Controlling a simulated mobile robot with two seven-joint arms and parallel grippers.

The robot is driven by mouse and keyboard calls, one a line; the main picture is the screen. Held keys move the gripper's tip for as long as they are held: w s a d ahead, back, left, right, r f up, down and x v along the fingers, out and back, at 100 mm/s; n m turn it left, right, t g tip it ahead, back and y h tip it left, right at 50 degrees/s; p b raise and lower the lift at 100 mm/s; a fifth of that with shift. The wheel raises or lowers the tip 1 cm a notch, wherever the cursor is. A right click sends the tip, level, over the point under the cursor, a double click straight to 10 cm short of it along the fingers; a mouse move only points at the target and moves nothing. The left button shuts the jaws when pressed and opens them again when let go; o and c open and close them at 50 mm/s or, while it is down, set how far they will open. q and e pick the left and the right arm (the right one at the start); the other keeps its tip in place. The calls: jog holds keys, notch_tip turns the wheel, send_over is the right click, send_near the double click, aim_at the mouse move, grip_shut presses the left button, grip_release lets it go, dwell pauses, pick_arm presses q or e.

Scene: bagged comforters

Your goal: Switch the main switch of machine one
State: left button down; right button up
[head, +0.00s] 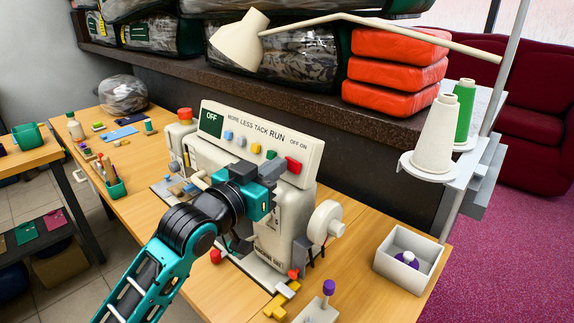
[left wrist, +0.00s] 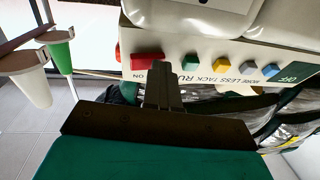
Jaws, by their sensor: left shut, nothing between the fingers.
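Machine one (head: 285,215) is a cream sewing machine on the wooden table, with a panel facing me. The panel has a green OFF plate, several coloured buttons and a red rocker switch (head: 293,165) under the words OFF ON at its right end. The switch also shows in the left wrist view (left wrist: 145,62), where the picture is upside down. My left gripper (head: 270,168) is shut and empty in front of the panel, just left of the red switch. In the wrist view its fingertips (left wrist: 160,68) lie between the red switch and the green button (left wrist: 190,63); contact cannot be told.
A white handwheel (head: 326,222) sticks out on the machine's right. Thread cones (head: 436,125) stand on a rack further right, above a white box (head: 408,260). Small tools lie at left.

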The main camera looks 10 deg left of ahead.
pick_arm(q)
jog(key=shift+d+r, duration=0.1)
jog(key=shift+r, duration=0.2)
jog(key=shift+s+r+p, duration=0.15)
jog(key=shift+s+p, duration=0.2)
jog(key=shift+p, duration=0.3)
jog(key=v, duration=0.1)
jog(key=p+v, duration=0.1)
jog(key=v, duration=0.1)
jog(key=shift+s+a+r+p, duration=0.3)
jog(key=shift+p, duration=0.1)
